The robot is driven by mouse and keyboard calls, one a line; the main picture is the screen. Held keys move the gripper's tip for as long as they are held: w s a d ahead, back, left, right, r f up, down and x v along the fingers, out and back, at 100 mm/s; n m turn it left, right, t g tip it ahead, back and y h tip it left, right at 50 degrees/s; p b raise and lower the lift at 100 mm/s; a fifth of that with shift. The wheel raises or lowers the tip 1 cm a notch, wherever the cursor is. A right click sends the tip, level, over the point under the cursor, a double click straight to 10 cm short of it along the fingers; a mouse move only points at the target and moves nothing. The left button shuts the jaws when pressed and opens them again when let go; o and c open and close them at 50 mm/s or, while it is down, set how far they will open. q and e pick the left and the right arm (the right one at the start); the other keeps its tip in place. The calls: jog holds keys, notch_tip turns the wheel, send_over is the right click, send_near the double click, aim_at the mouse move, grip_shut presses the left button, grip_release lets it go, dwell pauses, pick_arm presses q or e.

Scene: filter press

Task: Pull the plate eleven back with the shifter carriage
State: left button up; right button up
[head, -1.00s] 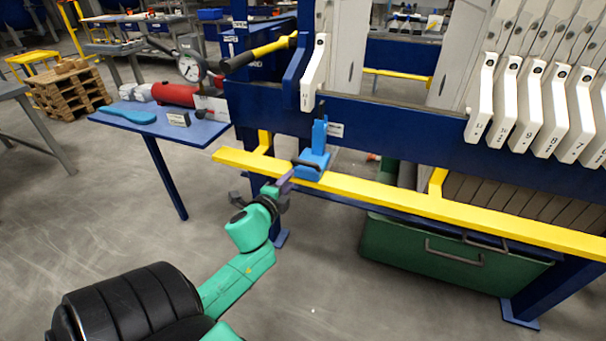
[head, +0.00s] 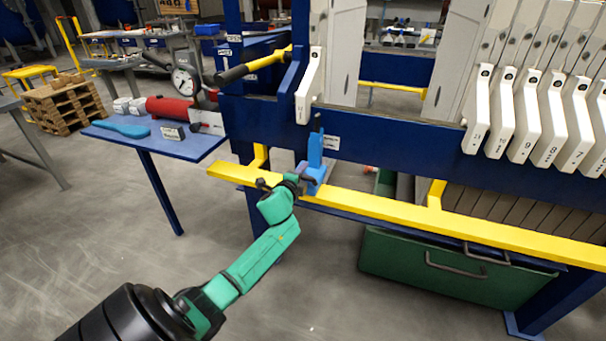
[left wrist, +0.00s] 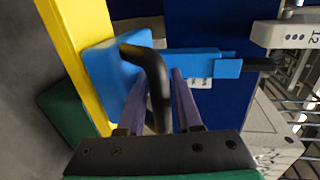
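The blue shifter carriage (head: 313,172) sits on the yellow rail, below the plate at the left. In the left wrist view the carriage (left wrist: 105,85) shows its black bent handle (left wrist: 158,85). My left gripper (left wrist: 158,105) has its two purple fingers apart, one on each side of the handle, with gaps showing. In the head view my left gripper (head: 298,182) is at the carriage, partly hidden. Plate eleven (head: 477,115) is the leftmost white handle of the right-hand row. A plate marked 12 (left wrist: 300,34) stands apart at the left. My right gripper is out of view.
The yellow rail (head: 400,212) runs along the front of the blue press frame (head: 400,125). A green bin (head: 440,262) stands below it. A blue side table (head: 155,142) with a red cylinder and gauge is at the left. There is a wide gap between plates twelve and eleven.

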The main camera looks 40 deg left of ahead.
pick_arm(q)
grip_shut()
jog(key=shift+f, duration=0.1)
dwell(1.2)
